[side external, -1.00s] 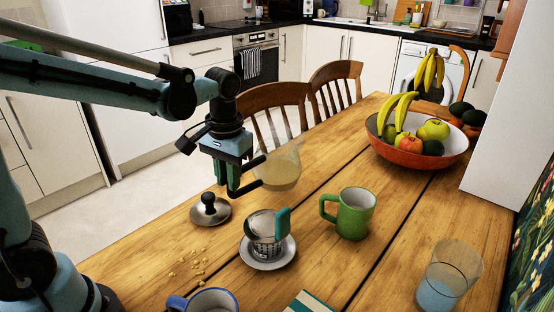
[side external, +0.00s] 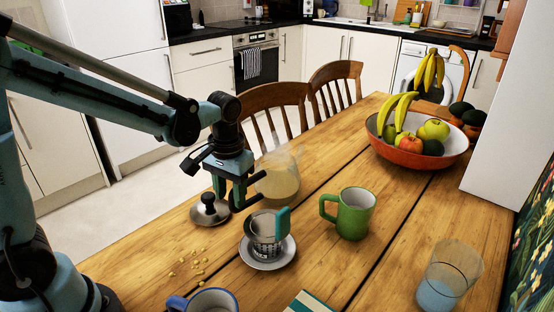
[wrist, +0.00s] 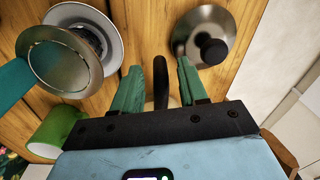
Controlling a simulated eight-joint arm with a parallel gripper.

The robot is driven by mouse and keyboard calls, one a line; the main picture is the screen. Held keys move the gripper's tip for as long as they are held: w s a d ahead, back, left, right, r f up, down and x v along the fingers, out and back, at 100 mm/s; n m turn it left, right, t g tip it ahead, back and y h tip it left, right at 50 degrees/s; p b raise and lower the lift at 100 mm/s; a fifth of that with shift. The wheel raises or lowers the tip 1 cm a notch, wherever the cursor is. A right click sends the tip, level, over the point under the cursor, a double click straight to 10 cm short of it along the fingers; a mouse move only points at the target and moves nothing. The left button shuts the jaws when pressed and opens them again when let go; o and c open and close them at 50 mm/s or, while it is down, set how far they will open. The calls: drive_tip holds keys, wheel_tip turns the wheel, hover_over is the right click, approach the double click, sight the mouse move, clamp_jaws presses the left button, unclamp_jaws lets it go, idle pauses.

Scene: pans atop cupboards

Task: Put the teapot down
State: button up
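The glass teapot (side external: 277,183), holding pale yellow liquid, stands upright on the wooden table behind the strainer, by the near chair. Its dark handle (wrist: 160,84) lies between my gripper's fingers in the wrist view. My gripper (side external: 238,195) is at the teapot's left side, low over the table. In the wrist view, the green fingers of my gripper (wrist: 159,85) stand apart, with a gap on each side of the handle. The teapot's glass body is hidden in the wrist view.
A metal lid with a black knob (side external: 209,209) lies just left of my gripper. A strainer (side external: 264,231) on a saucer (side external: 268,263) is in front. A green mug (side external: 353,214), a fruit bowl (side external: 415,151) and a glass (side external: 447,277) stand to the right. Crumbs lie front left.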

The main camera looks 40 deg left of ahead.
drive_tip(key=shift+r, duration=0.1)
wheel_tip(320, 180, up, 12)
drive_tip(key=f, duration=0.1)
drive_tip(key=s+f+m+t, duration=0.2)
drive_tip(key=s+f+t, duration=0.2)
drive_tip(key=s+t, duration=0.2)
drive_tip(key=shift+s+d+f+m+t+h, duration=0.25)
drive_tip(key=shift+s+f+m+t+h, duration=0.1)
drive_tip(key=shift+t, duration=0.25)
idle(0.4)
drive_tip(key=shift+o, duration=0.4)
idle(0.6)
